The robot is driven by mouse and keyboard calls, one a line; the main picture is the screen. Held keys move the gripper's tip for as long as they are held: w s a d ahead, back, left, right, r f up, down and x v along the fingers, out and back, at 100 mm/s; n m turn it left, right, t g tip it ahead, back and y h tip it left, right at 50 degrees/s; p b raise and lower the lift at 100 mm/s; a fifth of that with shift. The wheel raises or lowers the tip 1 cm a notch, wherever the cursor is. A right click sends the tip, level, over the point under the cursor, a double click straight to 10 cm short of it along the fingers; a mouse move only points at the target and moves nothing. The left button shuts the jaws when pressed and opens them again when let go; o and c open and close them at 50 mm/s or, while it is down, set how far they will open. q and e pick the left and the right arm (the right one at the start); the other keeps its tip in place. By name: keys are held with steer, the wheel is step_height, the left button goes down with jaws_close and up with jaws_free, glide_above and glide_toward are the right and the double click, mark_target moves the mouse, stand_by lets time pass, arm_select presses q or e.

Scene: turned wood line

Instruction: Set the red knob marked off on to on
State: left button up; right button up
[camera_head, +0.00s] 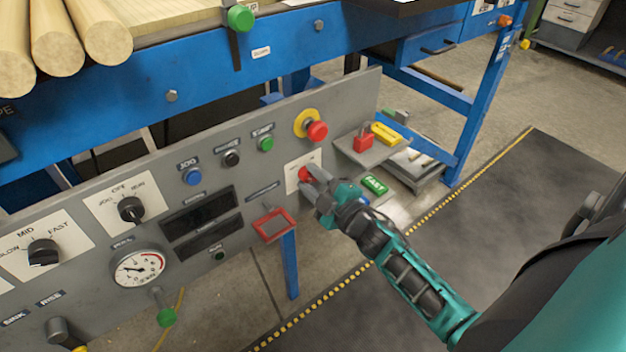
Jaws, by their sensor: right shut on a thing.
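The red knob (305,174) sits on a pale square plate (291,183) at the right part of the grey control panel. My right gripper (309,181) is at the knob, its fingers shut around it. The fingers cover much of the knob, and its pointer and the off and on marks cannot be read. My left gripper is not in view.
A red mushroom button (317,131) with a yellow collar is just above the knob. A red padlock (363,139) stands on a small shelf to the right. A red-framed holder (272,226) sticks out at lower left. Black selector knobs (131,209) are farther left.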

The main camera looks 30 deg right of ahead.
steer(key=m+p, duration=0.2)
steer(key=m, duration=0.1)
steer(key=shift+r+p, duration=0.2)
steer(key=shift+p, duration=0.2)
steer(key=m+p, duration=0.3)
steer(key=m, duration=0.2)
steer(key=shift+d+m, duration=0.15)
steer(key=shift+m, duration=0.15)
steer(key=m+p, duration=0.1)
steer(key=m, duration=0.3)
steer(key=shift+d+m+p, duration=0.1)
steer(key=shift+m+p, duration=0.2)
steer(key=shift+p, duration=0.05)
steer(key=m, duration=0.3)
steer(key=shift+f, duration=0.1)
steer(key=shift+m+p, duration=0.3)
steer(key=shift+m, duration=0.5)
steer(key=o, duration=1)
steer(key=shift+o, duration=0.2)
